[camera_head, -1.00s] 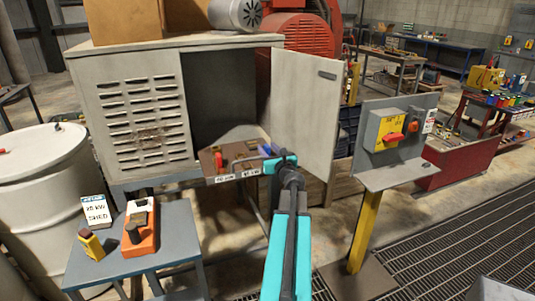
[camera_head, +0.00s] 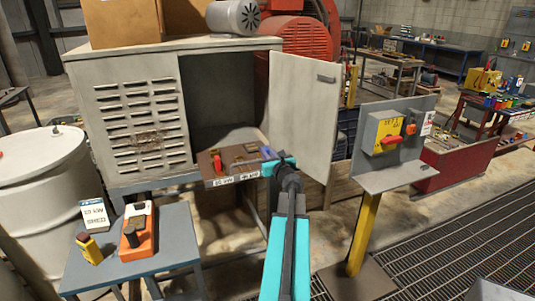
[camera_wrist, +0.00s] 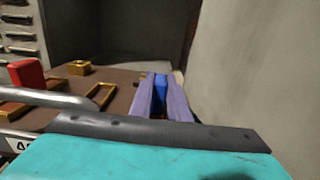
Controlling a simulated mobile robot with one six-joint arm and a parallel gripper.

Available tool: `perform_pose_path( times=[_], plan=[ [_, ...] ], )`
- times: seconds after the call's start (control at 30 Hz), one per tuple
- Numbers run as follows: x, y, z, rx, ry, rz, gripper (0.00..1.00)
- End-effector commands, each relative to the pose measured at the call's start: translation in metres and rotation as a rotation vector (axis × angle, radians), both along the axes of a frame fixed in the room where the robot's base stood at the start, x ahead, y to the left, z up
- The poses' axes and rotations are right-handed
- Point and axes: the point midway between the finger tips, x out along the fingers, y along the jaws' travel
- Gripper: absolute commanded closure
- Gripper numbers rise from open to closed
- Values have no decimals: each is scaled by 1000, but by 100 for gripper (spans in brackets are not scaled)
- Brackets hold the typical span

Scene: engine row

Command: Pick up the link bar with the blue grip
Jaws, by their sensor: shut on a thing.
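The link bar's blue grip (camera_wrist: 160,88) is between the two purple fingers of my gripper (camera_wrist: 161,82) in the wrist view. The fingers are shut on it, and they hide most of the bar. In the head view my gripper (camera_head: 270,153) is at the right end of the brown board, in front of the open cabinet; the blue grip is too small to tell apart from the fingers there. A red grip (camera_head: 217,162) stands at the board's left, and it also shows in the wrist view (camera_wrist: 28,76).
The brown board (camera_head: 211,176) carries brass frames (camera_wrist: 100,96) and front labels. The open cabinet door (camera_head: 303,110) stands close to the right of my gripper. A yellow-posted switch stand (camera_head: 364,235) is farther right. A small blue-grey table (camera_head: 165,248) is at lower left.

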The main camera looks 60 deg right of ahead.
Motion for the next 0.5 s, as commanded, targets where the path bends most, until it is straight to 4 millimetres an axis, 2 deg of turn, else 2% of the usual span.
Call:
perform_pose_path(
  times=[0.27,0.5],
  plan=[
    [0,0,22,-3,-2,-1,100],
    [-1,0,54,-3,-1,-1,100]
  ],
)
